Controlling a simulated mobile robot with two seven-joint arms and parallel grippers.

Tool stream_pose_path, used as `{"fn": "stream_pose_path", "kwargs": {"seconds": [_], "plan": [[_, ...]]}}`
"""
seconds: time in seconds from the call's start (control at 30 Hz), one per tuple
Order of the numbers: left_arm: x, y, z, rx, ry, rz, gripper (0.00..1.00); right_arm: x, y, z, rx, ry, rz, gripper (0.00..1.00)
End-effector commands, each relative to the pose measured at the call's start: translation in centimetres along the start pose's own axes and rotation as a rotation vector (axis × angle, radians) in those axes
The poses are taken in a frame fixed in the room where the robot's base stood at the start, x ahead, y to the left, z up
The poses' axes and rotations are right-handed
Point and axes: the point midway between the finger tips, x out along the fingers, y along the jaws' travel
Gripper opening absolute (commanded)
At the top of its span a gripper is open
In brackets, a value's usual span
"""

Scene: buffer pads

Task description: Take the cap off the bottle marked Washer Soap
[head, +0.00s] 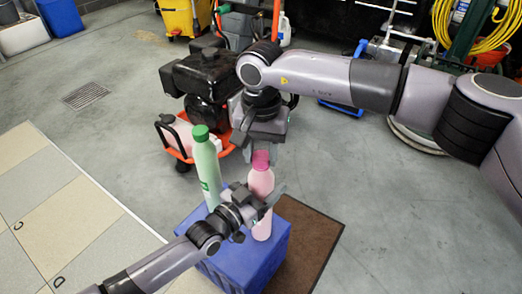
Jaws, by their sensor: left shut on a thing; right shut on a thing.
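A pink bottle (262,182) with a darker pink cap (261,158) stands upright on a blue crate (245,270). My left gripper (262,203) is shut around the body of the pink bottle, from the left and front. My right gripper (262,149) comes down from above and is shut on the pink cap, which sits at the top of the bottle. A light green bottle (207,165) with a green cap (200,132) stands just to the left, untouched. The writing on the bottles is too small to read, and my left gripper hides part of the pink one.
A brown mat (318,238) lies on the floor right of the crate. Behind the bottles is a machine with a black engine (205,82) and orange frame, close to my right gripper. A tiled board (45,205) lies at left. Grey floor is clear at right.

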Motion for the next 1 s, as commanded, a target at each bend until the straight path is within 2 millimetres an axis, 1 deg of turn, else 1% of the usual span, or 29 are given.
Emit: {"fn": "stream_pose_path", "kwargs": {"seconds": [0.03,0.1,0.2,0.3,1.0], "plan": [[-0.04,0.00,0.15,-0.001,-0.004,0.000,0.00,-0.02,-0.01,0.03,-0.079,-0.001,0.000,0.05],[-0.04,0.00,0.15,-0.001,-0.004,0.000,0.00,-0.02,0.00,0.03,-0.184,-0.001,0.000,0.05],[-0.04,0.00,0.15,-0.001,-0.004,0.000,0.00,-0.03,0.00,0.03,-0.307,-0.001,0.000,0.05],[-0.05,0.00,0.15,-0.001,-0.004,0.000,0.00,-0.04,0.00,0.02,-0.386,-0.001,0.000,0.05],[-0.05,0.01,0.14,-0.001,-0.003,0.000,0.00,-0.13,0.00,0.01,-0.388,-0.001,0.000,0.05]]}}
